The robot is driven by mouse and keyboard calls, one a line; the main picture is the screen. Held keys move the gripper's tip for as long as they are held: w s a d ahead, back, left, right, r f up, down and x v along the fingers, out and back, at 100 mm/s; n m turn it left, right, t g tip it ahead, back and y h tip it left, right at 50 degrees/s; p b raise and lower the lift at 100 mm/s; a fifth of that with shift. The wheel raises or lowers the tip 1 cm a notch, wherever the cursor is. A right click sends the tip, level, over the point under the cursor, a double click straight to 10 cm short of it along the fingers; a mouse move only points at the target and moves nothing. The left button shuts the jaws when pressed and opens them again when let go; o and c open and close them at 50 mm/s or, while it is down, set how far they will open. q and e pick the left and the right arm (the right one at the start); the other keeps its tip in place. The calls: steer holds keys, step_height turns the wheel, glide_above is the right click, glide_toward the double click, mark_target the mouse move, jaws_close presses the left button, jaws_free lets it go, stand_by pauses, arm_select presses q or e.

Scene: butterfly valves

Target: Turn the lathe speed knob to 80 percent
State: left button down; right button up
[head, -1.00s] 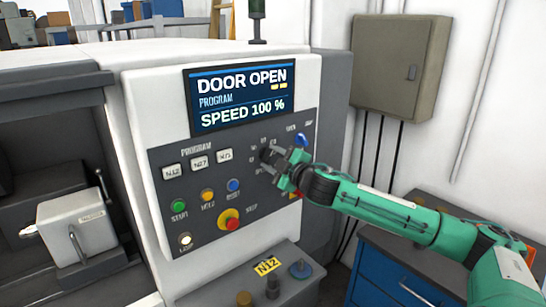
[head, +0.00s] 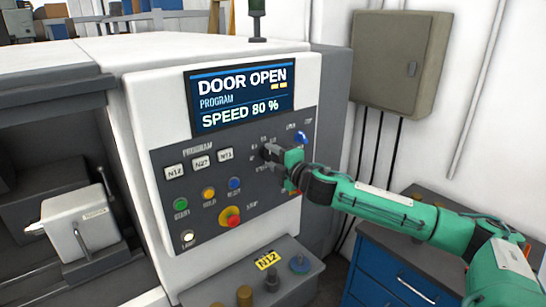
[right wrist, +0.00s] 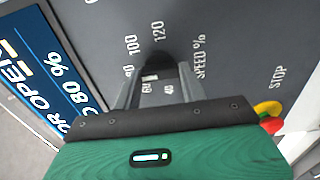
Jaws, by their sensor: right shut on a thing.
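The lathe's speed knob (right wrist: 158,70) is dark and sits in a ring of numbers on the grey control panel. My right gripper (right wrist: 158,82) is shut on the knob in the right wrist view; its body hides part of the dial. In the head view my right gripper (head: 270,153) reaches the panel from the right and mostly covers the knob. The lathe screen (head: 243,95) reads "DOOR OPEN", "PROGRAM" and "SPEED 80 %". My left gripper is in neither view.
Left of the knob are program buttons N12, N27 and N71 (head: 225,154). Below are coloured buttons and a red stop button (head: 230,217) on yellow. A blue switch (head: 301,138) is close above right. A blue cabinet (head: 400,277) stands at the right.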

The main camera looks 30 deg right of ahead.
steer(key=shift+f, duration=0.1)
steer(key=o, duration=1)
steer(key=shift+s, duration=0.1)
steer(key=shift+s+d+b, duration=0.15)
steer(key=shift+s+b, duration=1.85)
steer(key=shift+s, duration=0.25)
steer(key=shift+s+d+b, duration=0.2)
steer(key=shift+s+b, duration=1.85)
steer(key=shift+s, duration=0.25)
steer(key=shift+s+d+b, duration=0.15)
steer(key=shift+s+b, duration=1.85)
steer(key=shift+s, duration=0.25)
